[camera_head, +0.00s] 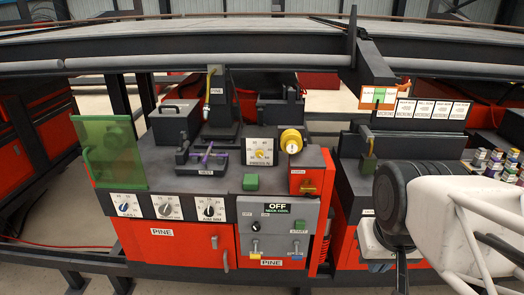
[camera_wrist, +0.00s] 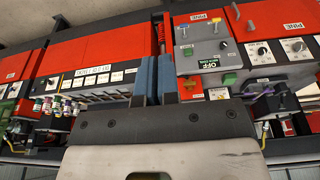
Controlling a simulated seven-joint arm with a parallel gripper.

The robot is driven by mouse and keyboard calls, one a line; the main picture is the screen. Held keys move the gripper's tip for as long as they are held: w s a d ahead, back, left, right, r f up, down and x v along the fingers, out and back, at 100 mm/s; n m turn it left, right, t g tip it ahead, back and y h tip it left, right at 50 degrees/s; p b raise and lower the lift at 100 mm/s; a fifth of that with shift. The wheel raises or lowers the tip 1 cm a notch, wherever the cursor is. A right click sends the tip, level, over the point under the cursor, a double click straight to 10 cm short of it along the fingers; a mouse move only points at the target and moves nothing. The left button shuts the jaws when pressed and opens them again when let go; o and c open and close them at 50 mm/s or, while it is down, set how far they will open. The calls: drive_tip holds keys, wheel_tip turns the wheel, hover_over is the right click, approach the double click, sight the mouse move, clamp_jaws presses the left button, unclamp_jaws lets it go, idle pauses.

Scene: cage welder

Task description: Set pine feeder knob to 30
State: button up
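The PINE station (camera_head: 162,232) is a red and dark grey machine left of centre. A fourth dial with a yellow knob (camera_head: 260,153) stands higher up. I cannot read which one is the feeder knob. In the wrist view, dials show at the right (camera_wrist: 262,52). My gripper (camera_wrist: 155,80) has two blue fingers close together, with nothing visible held. Whether they touch is unclear. It is right of the dials, apart from them.
A grey control box (camera_head: 276,229) with an OFF sign and levers sits right of the front dials. A green panel (camera_head: 108,152) stands at the left. A round yellow knob (camera_head: 291,141) sticks up at the back. Small coloured cans (camera_head: 494,163) stand far right.

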drive_tip(key=o, duration=0.5)
drive_tip(key=shift+w+r, duration=0.1)
drive_tip(key=shift+w, duration=0.1)
drive_tip(key=shift+c, duration=0.2)
drive_tip(key=shift+o, duration=1.2)
drive_tip(key=shift+w+r, duration=0.15)
drive_tip(key=shift+w, duration=0.2)
drive_tip(key=o, duration=0.4)
drive_tip(key=shift+t, duration=0.3)
drive_tip(key=w+a+r, duration=0.1)
drive_tip(key=w, duration=0.3)
drive_tip(key=w+r, duration=0.1)
drive_tip(key=w, duration=0.4)
drive_tip(key=w+a+r, duration=0.1)
drive_tip(key=w+r, duration=0.1)
drive_tip(key=w, duration=0.3)
drive_tip(key=shift+w+a, duration=0.25)
drive_tip(key=shift+a, duration=0.1)
drive_tip(key=shift+c, duration=0.2)
drive_tip(key=t, duration=0.1)
hover_over(259, 153)
drive_tip(key=s, duration=0.3)
wheel_tip(259, 153, down, 14)
drive_tip(key=shift+a+f, duration=0.15)
drive_tip(key=shift+f, duration=0.05)
drive_tip(key=shift+f, duration=0.1)
drive_tip(key=shift+x, duration=3.8)
